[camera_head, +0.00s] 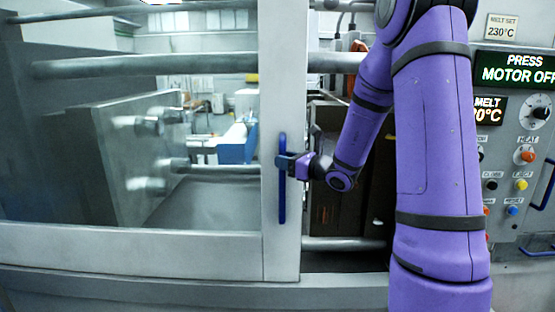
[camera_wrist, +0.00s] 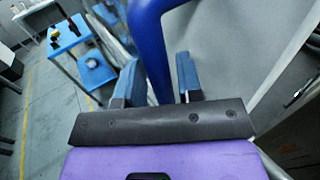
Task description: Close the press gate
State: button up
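The press gate (camera_head: 262,246) is a pale grey sliding frame with a large clear window, at the left and middle of the head view. An upright blue handle (camera_head: 282,205) is on its right post; it shows large in the wrist view (camera_wrist: 153,40). My gripper (camera_head: 288,164) is at the handle's middle. Right of the gate post, an open gap shows the dark brown press interior (camera_head: 338,215).
A control panel (camera_head: 508,215) with knobs and buttons stands at the right; its display (camera_head: 518,69) reads "PRESS MOTOR OFF". Metal tie bars (camera_head: 200,64) and a mould plate (camera_head: 130,170) show behind the window. The wrist view shows a blue table (camera_wrist: 68,38) and open floor at left.

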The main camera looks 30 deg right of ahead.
jog(key=shift+x, duration=1.4)
